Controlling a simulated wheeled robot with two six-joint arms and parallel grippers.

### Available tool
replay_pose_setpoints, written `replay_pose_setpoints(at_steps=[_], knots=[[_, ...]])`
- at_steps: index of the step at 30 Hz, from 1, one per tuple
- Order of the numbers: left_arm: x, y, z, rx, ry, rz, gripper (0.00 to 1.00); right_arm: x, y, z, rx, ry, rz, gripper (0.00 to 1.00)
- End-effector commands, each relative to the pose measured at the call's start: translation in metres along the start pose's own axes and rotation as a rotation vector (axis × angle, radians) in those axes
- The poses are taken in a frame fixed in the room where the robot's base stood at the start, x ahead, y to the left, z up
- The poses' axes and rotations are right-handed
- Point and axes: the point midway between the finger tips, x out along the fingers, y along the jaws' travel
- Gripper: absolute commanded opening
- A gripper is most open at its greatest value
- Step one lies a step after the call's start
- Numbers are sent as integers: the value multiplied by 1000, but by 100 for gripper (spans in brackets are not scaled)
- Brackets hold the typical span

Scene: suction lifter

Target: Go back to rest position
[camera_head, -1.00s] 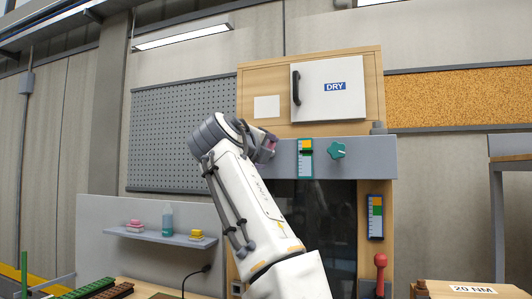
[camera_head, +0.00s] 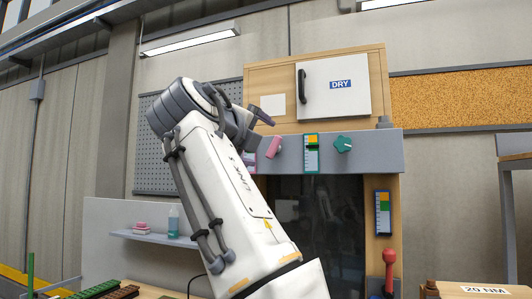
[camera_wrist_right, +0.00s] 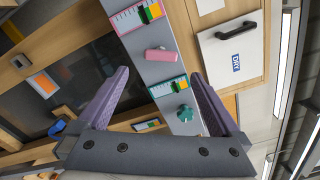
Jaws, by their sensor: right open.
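My right arm rises from the bottom middle of the head view, and its gripper (camera_head: 263,127) is in front of the grey control panel (camera_head: 375,149). In the right wrist view the gripper's two purple fingers (camera_wrist_right: 160,74) are spread wide, with nothing held between them. The panel's pink knob (camera_wrist_right: 161,54) and green star knob (camera_wrist_right: 184,113) show beyond the fingers, apart from them. The head view also shows the pink knob (camera_head: 273,147) close to the gripper and the green knob (camera_head: 343,145) farther right. My left gripper is not in view.
A white DRY door (camera_head: 338,101) with a dark handle is above the panel. Gauges (camera_head: 311,154) sit on the panel. A wall shelf (camera_head: 150,236) with a bottle is left of my arm. A red lever (camera_head: 389,262) stands lower right.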

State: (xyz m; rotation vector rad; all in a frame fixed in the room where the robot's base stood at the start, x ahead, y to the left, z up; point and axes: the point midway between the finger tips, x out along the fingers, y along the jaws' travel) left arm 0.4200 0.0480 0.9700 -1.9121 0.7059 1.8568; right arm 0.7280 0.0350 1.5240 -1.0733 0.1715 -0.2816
Motion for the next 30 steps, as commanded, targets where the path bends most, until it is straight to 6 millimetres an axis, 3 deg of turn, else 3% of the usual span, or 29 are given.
replay_pose_setpoints(at_steps=[6,21,26,30], knots=[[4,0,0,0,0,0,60,-15,0,0,-1,0,0,100],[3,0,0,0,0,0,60,-14,1,0,-11,1,2,100],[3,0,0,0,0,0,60,8,22,5,-208,-12,44,100],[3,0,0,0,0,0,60,50,70,0,-581,-50,146,100]])
